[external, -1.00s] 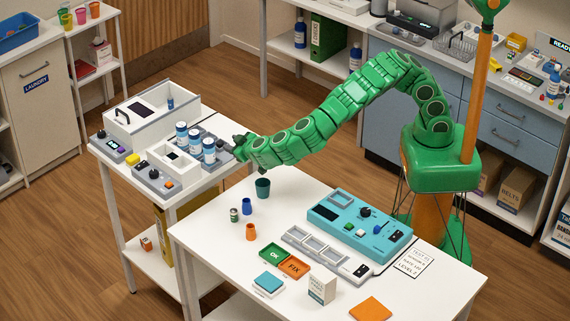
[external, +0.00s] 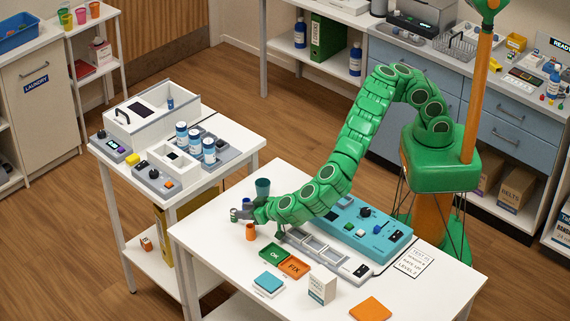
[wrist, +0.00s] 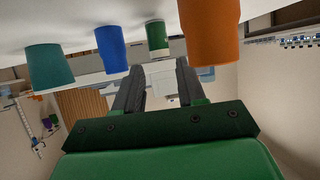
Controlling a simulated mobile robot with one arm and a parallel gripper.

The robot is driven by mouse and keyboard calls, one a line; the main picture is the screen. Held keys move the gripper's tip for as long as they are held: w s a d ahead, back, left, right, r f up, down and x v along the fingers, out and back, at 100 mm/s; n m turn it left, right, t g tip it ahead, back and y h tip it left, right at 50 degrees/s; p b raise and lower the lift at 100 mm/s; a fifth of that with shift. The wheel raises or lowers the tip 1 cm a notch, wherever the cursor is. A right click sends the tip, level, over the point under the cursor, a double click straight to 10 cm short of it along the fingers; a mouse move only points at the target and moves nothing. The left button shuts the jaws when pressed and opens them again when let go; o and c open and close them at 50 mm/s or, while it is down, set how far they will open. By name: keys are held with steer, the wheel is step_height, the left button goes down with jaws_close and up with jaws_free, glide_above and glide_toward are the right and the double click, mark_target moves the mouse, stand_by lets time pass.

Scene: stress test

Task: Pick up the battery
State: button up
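A small green cylinder with a pale label band (wrist: 157,38), which looks like the battery, stands just beyond my fingertips in the wrist view, in line with the gap between them. That view is upside down, with the white table along the top. My gripper (wrist: 157,72) is open, its two dark fingers apart with nothing between them.
An orange cup (external: 250,232) stands close beside my gripper. A blue cup (wrist: 111,49) and a teal cup (external: 263,188) stand on its other side.

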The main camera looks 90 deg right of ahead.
mark_target(234, 210)
steer(key=shift+x, duration=2.9)
steer(key=shift+c, duration=0.5)
jaws_close()
steer(key=shift+r, duration=0.1)
